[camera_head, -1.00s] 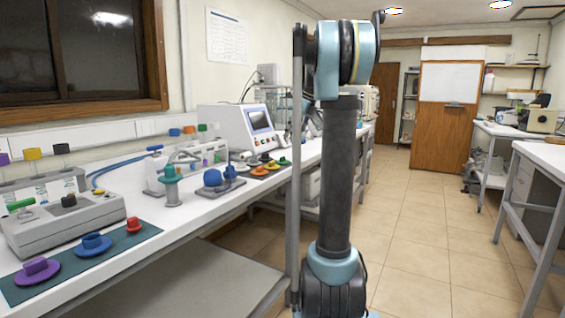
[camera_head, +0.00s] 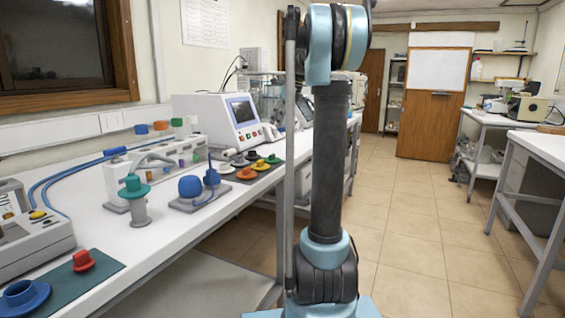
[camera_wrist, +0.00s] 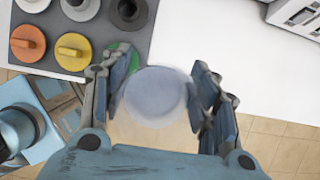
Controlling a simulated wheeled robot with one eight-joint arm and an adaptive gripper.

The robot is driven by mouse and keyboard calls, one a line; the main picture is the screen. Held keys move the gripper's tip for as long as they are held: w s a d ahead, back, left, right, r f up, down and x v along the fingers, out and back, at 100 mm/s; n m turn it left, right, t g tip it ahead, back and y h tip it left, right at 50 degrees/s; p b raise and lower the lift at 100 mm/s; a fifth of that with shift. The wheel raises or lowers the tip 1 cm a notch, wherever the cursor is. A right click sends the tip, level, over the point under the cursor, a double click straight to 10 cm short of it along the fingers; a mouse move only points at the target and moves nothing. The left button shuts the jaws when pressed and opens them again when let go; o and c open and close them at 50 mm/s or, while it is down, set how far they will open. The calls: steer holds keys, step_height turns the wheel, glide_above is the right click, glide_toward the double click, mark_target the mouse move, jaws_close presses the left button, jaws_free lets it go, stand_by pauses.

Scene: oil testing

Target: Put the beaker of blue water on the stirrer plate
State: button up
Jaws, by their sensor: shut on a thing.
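In the wrist view my gripper (camera_wrist: 153,78) has its two fingers on either side of a round, see-through, pale blue-grey vessel (camera_wrist: 155,97), seen from above. It looks like the beaker of blue water, and the gripper is shut on it. It hangs over the bench's edge, with floor tiles showing below. The head view shows my arm upright in the middle, but the gripper and beaker are not visible there. I cannot make out the stirrer plate for sure in either view.
The white bench (camera_head: 236,205) runs along the left. It carries a white instrument with a screen (camera_head: 222,118), a green-topped grey stand (camera_head: 135,205), blue round parts (camera_head: 190,187) and a dark mat of coloured knobs, also in the wrist view (camera_wrist: 100,68). The tiled floor (camera_head: 405,220) at right is clear.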

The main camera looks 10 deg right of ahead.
steer(key=shift+a, duration=0.1)
steer(key=shift+f, duration=5)
steer(key=shift+f, duration=0.35)
steer(key=o, duration=1.2)
steer(key=shift+o, duration=0.2)
